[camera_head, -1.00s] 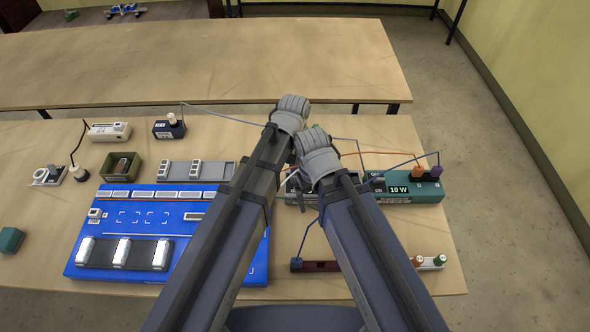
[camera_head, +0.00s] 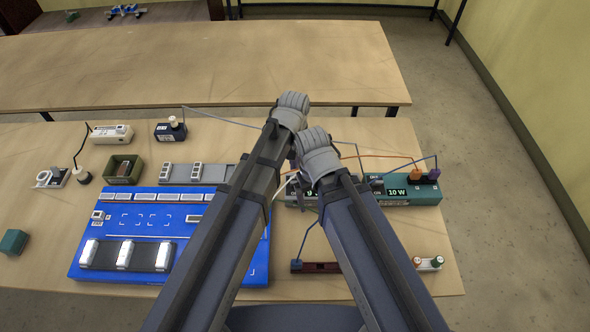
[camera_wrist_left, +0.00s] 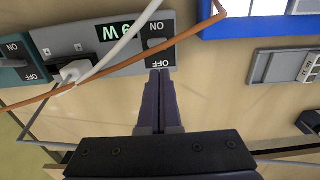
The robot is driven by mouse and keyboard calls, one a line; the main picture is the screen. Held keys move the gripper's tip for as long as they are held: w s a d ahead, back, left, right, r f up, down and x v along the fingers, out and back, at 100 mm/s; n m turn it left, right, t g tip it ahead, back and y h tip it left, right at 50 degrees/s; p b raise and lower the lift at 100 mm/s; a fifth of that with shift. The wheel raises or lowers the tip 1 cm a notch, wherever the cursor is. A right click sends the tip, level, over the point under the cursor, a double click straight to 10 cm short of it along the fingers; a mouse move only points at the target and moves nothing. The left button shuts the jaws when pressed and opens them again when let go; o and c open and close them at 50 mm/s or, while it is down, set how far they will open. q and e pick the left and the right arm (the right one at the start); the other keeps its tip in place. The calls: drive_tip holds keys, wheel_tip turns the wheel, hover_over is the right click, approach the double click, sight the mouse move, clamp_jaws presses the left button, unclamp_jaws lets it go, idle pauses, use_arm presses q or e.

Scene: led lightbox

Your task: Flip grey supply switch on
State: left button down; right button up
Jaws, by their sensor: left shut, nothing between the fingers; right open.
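The grey supply (camera_wrist_left: 85,45) has a lit green 9 W display and a switch (camera_wrist_left: 156,43) between ON and OFF labels, upside down in the left wrist view. Which way the switch is set I cannot tell. My left gripper (camera_wrist_left: 160,76) is shut and empty, its tips close beside the switch at the OFF-label edge; contact is unclear. In the head view my left gripper (camera_head: 291,110) and right gripper (camera_head: 317,152) are side by side, fingers mostly hidden. My arms cover most of the grey supply (camera_head: 310,191) there. My right gripper is open.
A teal supply (camera_head: 410,190) reading 10 W adjoins the grey one at right. White (camera_wrist_left: 125,40) and orange (camera_wrist_left: 185,35) cables cross near the grey supply. A blue board (camera_head: 175,210) lies at left. A dark red strip (camera_head: 320,267) lies in front.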

use_arm(q)
wheel_tip(320, 180, up, 5)
drive_tip(key=p, duration=0.4)
drive_tip(key=shift+r, duration=0.1)
use_arm(e)
wheel_tip(320, 180, up, 5)
drive_tip(key=shift+r, duration=0.15)
use_arm(q)
drive_tip(key=s+a+m+y, duration=0.1)
drive_tip(key=s+a+m, duration=0.2)
drive_tip(key=s, duration=0.9)
drive_tip(key=a, duration=0.2)
drive_tip(key=shift+s+a+m, duration=0.2)
drive_tip(key=shift+a+m, duration=0.2)
use_arm(e)
drive_tip(key=shift+d, duration=0.1)
